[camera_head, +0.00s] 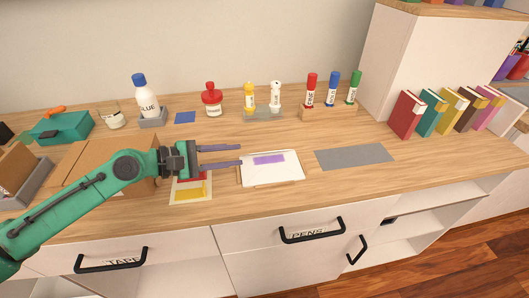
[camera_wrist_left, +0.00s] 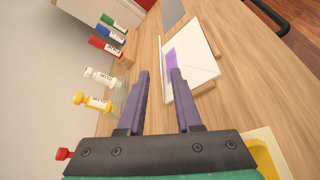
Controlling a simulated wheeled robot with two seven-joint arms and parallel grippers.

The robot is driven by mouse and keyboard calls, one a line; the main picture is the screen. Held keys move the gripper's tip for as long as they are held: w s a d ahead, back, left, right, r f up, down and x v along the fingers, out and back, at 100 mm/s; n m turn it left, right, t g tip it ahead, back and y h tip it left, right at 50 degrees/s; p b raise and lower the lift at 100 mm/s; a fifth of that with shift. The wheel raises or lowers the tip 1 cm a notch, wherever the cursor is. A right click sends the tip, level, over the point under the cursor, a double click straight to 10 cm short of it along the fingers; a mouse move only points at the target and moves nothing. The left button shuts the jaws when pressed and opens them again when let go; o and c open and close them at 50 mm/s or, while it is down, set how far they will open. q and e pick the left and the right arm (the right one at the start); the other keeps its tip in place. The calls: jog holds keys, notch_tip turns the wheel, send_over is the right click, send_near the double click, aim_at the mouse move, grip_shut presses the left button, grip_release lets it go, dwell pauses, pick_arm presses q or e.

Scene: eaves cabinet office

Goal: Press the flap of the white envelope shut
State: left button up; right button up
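The white envelope (camera_head: 280,174) lies flat on the wooden desk near its front edge, left of a grey mat. A purple piece (camera_head: 269,159) shows on its upper part. In the left wrist view the envelope (camera_wrist_left: 203,62) is ahead of the fingers, with the purple piece (camera_wrist_left: 172,64) partly behind one fingertip. Fold lines show on it; I cannot tell how far the flap is raised. My left gripper (camera_head: 240,155) is open and empty, its fingertips at the envelope's left edge in the picture, seemingly above the desk. It also shows in the left wrist view (camera_wrist_left: 159,71). My right gripper is out of view.
A grey mat (camera_head: 355,157) lies right of the envelope. Behind stand glue bottles (camera_head: 249,97) and red, blue and green markers (camera_head: 332,90). Books (camera_head: 407,115) stand at the right. A cardboard box (camera_head: 85,155) and a yellow-and-red card (camera_head: 191,192) are at the left.

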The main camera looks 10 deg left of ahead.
pick_arm(q)
jog(key=d, duration=0.1)
jog(key=w+d, duration=0.1)
jog(key=shift+w+d+p, duration=0.2)
jog(key=shift+d+p, duration=0.15)
jog(key=shift+p, duration=0.05)
jog(key=x, duration=0.6)
jog(key=shift+w+d+f+p, duration=0.1)
jog(key=shift+d+f+p, duration=0.05)
jog(key=shift+f+p, duration=0.25)
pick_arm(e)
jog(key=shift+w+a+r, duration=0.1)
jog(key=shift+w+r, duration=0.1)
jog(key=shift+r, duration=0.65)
pick_arm(q)
grip_shut()
